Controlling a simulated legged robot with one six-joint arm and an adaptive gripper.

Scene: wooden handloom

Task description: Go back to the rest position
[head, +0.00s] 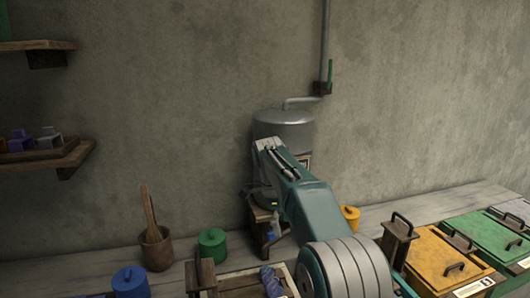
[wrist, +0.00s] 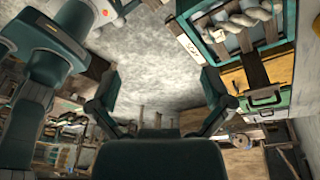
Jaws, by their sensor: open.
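My gripper (wrist: 160,100) shows in the wrist view with its two dark fingers spread wide at left and right. It is open, and nothing is between the fingers but a distant grey surface. In the head view my teal arm rises from the lower right and bends in front of the metal tank (head: 284,118). The gripper's fingers cannot be made out clearly there.
A wooden bench (head: 110,258) along the wall holds a mortar with pestle (head: 157,250), a green pot (head: 212,244), a blue pot (head: 130,282) and a yellow pot (head: 351,217). Yellow (head: 440,262) and green (head: 483,236) lidded boxes stand right. Shelves (head: 45,158) hang left.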

